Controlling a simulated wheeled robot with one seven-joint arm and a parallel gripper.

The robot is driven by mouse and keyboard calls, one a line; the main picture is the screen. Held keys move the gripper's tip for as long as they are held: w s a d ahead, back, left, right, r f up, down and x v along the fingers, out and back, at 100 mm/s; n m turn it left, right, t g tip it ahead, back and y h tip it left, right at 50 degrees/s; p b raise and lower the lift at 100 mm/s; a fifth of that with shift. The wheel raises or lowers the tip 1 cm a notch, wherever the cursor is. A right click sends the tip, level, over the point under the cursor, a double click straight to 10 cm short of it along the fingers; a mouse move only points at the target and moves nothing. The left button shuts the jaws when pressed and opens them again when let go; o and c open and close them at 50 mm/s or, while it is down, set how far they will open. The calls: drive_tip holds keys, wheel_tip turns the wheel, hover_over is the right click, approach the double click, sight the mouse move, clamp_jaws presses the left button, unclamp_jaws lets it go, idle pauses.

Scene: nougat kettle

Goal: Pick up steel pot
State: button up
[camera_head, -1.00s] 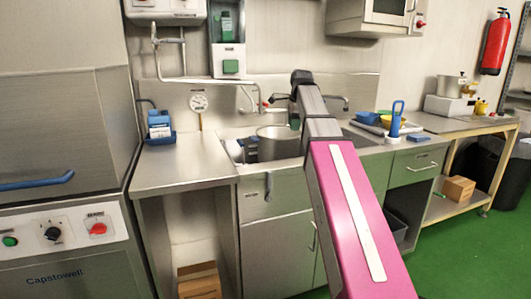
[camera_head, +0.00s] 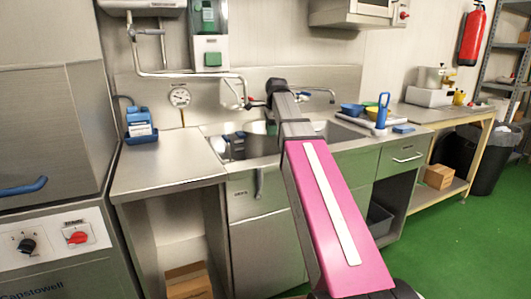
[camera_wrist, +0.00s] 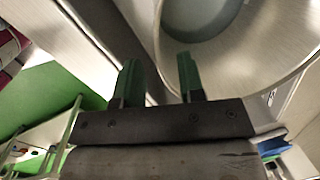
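A large round steel vessel, likely the steel pot (camera_wrist: 245,55), fills the upper right of the wrist view, with its curved rim running past my fingertips. My gripper (camera_wrist: 157,65) is open, with two green fingers apart. The right finger overlaps the vessel and the left finger lies outside its rim. I cannot tell whether either touches it. In the head view my arm hangs over the sink (camera_head: 233,147) and hides my fingers and part of the basin. No pot shows clearly there. Another steel pot (camera_head: 432,77) stands on a white scale at the right.
The left steel worktop (camera_head: 165,165) is mostly clear, with a blue bottle holder (camera_head: 140,127) at its back. Taps stand behind the sink. A blue-handled tool (camera_head: 382,111) and bowls stand to its right. A wall cabinet (camera_head: 360,12) hangs above. Green floor is open at right.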

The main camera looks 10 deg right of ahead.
sight(269, 142)
drive_tip(key=shift+w+a+f, duration=0.15)
drive_tip(key=shift+w+f, duration=0.05)
drive_tip(key=shift+f, duration=0.95)
drive_tip(key=shift+w+a+f, duration=0.1)
drive_tip(key=shift+w+f, duration=0.1)
drive_tip(key=shift+f, duration=0.9)
clamp_jaws()
drive_tip(key=shift+r, duration=0.1)
drive_tip(key=shift+r, duration=0.1)
